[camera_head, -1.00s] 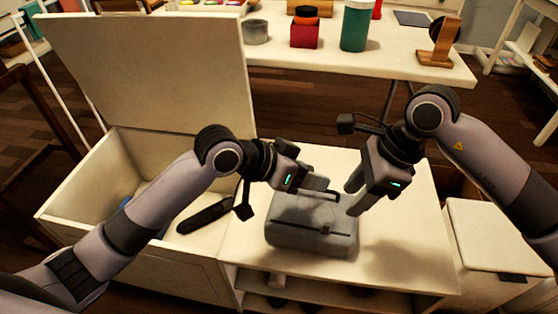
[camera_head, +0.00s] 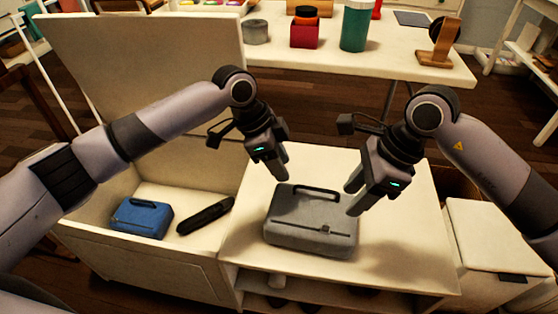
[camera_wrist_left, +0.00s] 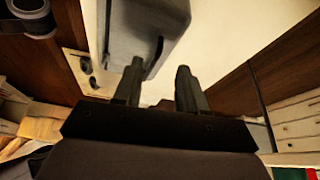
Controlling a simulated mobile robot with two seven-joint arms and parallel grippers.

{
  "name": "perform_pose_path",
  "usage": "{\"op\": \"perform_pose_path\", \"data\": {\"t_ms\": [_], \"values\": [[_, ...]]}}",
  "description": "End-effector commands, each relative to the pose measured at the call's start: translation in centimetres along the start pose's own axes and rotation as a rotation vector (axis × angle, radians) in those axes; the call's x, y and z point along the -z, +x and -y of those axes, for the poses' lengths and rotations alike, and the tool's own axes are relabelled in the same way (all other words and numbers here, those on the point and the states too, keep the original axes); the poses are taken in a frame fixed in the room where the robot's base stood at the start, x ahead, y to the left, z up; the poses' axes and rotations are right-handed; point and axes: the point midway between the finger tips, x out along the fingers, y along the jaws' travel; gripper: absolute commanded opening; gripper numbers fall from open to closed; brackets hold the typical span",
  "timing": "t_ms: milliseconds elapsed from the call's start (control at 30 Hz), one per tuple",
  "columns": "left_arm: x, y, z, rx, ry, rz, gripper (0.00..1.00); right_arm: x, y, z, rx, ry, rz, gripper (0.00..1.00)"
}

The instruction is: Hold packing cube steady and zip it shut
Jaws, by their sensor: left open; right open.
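A grey packing cube (camera_head: 312,220) with a dark handle and a dark zip line lies on the white bench top. The zip's small pull shows near the right end of its front line. My left gripper (camera_head: 281,172) is open and empty, above the bench behind the cube's upper left corner. In the left wrist view its two fingers (camera_wrist_left: 157,88) are apart, with the grey cube (camera_wrist_left: 145,35) beyond them. My right gripper (camera_head: 352,200) is open, with its fingers by the cube's right side; whether they touch it is unclear.
An open white chest (camera_head: 190,262) at left holds a blue case (camera_head: 141,218) and a black elongated object (camera_head: 206,215); its raised lid (camera_head: 150,75) stands behind. A white table (camera_head: 300,62) with containers is at the back. Bench space (camera_head: 250,240) left of the cube is clear.

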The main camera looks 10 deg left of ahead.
Motion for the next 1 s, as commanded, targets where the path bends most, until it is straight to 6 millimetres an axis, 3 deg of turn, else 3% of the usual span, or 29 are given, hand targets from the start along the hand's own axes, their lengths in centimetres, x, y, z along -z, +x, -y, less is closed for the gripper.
{"op": "perform_pose_path", "data": {"t_ms": [500,900,933,1000], "values": [[-0.2,6.3,-0.1,-0.004,0.012,0.006,0.41,0.0,0.0,0.0,0.0,0.0,0.0,0.43],[-0.2,7.3,0.0,-0.002,0.012,0.005,0.41,0.0,0.0,0.0,0.0,0.0,0.0,0.43],[-0.2,7.3,0.0,-0.002,0.012,0.005,0.38,0.0,0.0,0.0,0.0,0.0,0.0,0.43],[-0.2,7.3,0.0,-0.002,0.012,0.004,0.15,0.0,0.0,0.0,0.0,0.0,0.0,0.43]]}}
